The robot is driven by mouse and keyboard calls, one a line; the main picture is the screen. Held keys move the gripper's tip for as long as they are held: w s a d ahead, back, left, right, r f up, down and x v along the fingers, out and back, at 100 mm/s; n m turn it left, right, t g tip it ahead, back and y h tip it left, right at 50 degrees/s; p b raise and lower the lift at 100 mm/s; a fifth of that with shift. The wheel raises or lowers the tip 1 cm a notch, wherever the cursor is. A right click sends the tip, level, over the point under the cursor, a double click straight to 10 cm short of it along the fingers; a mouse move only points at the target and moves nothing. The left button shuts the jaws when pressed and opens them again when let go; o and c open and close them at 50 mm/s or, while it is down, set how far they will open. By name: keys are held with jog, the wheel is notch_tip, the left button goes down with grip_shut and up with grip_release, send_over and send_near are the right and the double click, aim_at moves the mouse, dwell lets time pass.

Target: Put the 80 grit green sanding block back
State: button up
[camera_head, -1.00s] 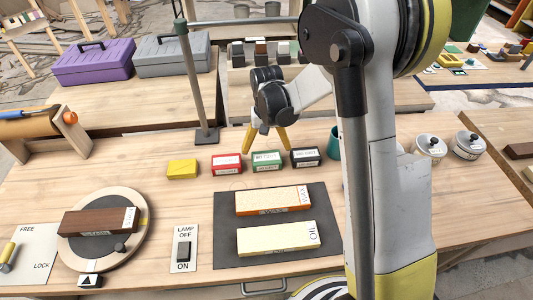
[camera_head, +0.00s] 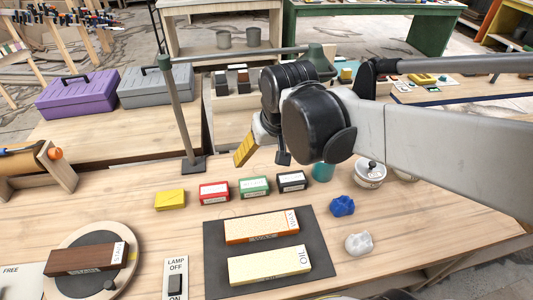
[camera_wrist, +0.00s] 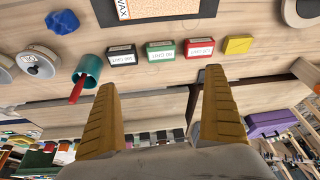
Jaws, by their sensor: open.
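The green sanding block (camera_head: 254,187) lies on the wooden bench between a red block (camera_head: 214,192) and a black block (camera_head: 291,181). It has a white label too small to read surely. In the wrist view the green block (camera_wrist: 161,50) sits beyond the gap between the fingers. My gripper (camera_head: 263,160) is open and empty, above and behind the row of blocks in the head view. Its two yellow fingers are wide apart in the wrist view (camera_wrist: 160,82). One finger is partly hidden by the wrist in the head view.
A yellow block (camera_head: 170,199) ends the row at left. A teal cup (camera_head: 323,172) stands right of the black block. A dark mat (camera_head: 216,257) with two stones lies in front. A lamp post (camera_head: 181,115) rises at left. A rack with several blocks (camera_head: 221,83) stands behind.

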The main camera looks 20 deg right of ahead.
jog(key=s+r+n+t, duration=0.1)
jog(key=s+t, duration=0.2)
jog(key=s, duration=0.6)
